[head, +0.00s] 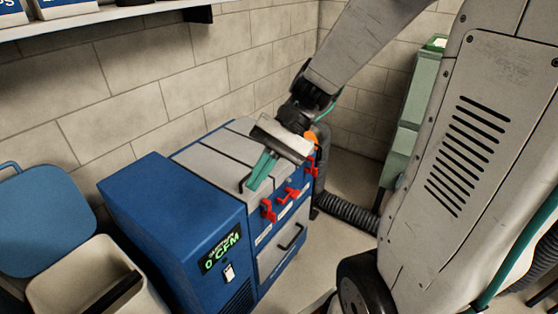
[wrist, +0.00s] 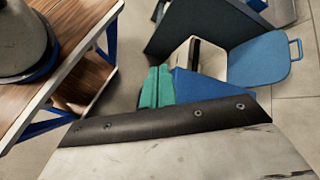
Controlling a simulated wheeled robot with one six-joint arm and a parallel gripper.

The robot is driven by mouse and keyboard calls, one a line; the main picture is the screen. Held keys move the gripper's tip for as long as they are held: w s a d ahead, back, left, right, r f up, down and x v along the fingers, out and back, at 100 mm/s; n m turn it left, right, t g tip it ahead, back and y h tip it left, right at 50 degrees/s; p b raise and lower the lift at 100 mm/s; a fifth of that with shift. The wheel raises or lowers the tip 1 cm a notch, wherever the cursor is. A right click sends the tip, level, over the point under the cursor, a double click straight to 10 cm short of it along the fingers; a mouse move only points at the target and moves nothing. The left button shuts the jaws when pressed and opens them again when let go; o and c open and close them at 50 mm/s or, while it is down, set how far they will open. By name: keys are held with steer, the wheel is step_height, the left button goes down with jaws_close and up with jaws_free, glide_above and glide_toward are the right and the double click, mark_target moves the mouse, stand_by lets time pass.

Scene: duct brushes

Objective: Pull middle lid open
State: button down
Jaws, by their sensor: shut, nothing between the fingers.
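The blue machine (head: 175,210) has a row of grey lids on its top, split by dark seams. The middle lid (head: 228,146) lies flat between the near lid (head: 207,164) and the far lid; it looks closed. My gripper (head: 256,184) has teal fingers pressed together with nothing between them. They point down over the front edge of the lids, close to a thin dark handle (head: 242,186); I cannot tell whether they touch it. The gripper covers part of the lids' front edge. The teal fingers also show in the wrist view (wrist: 156,88), with a blue machine corner (wrist: 205,87) beside them.
Red latches (head: 268,210) line the machine's front above a grey drawer (head: 283,245). A display (head: 221,250) reads 0 CFM. A beige bin (head: 75,278) and a blue panel with a handle (head: 42,215) stand left. A ribbed hose (head: 347,210) runs right. A brick wall is behind.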

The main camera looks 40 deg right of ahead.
mark_target(283, 166)
steer(key=w+d+f+m+t+y, duration=0.4)
steer(key=w+d+m+y, duration=0.15)
steer(key=w, duration=0.35)
steer(key=w+d+f+m+t+h, duration=0.4)
steer(key=d+f+m+t, duration=0.45)
steer(key=d+f, duration=0.2)
steer(key=w+d+f+m+t+h, duration=0.3)
steer(key=d+f+m+t+h, duration=0.3)
steer(key=d+f+m, duration=0.4)
steer(key=shift+t+y, duration=0.35)
steer(key=shift+y, duration=0.3)
steer(key=x, duration=0.6)
steer(key=r+x, duration=0.1)
steer(key=x, duration=0.2)
steer(key=shift+w+d, duration=0.1)
steer(key=shift+d, duration=0.1)
steer(key=shift+r, duration=0.1)
